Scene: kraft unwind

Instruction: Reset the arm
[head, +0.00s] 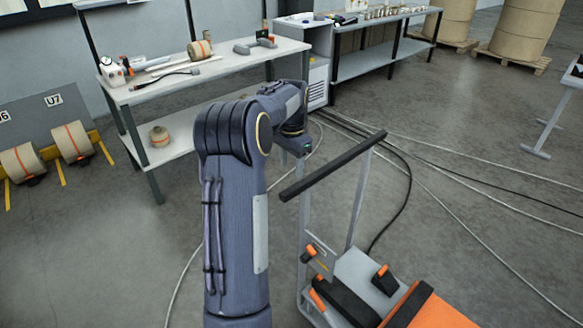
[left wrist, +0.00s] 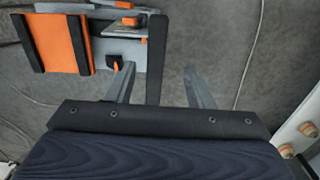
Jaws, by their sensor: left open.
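My left arm rises through the middle of the head view and bends away to the right. Its left gripper (head: 297,146) is small there, partly hidden by the arm, just above and left of a cart's black handle bar (head: 333,166). In the left wrist view the two grey fingers of the left gripper (left wrist: 160,82) stand wide apart, with no object held. The black handle bar (left wrist: 157,58) shows between them in the picture; I cannot tell how far below it lies. My right gripper is in neither view.
The cart (head: 355,265) with orange and black parts stands at lower right. A white workbench (head: 215,72) with tools and a tape roll (head: 199,50) is behind the arm. Cables (head: 408,190) cross the floor. Large kraft rolls (head: 525,25) stand on pallets at upper right.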

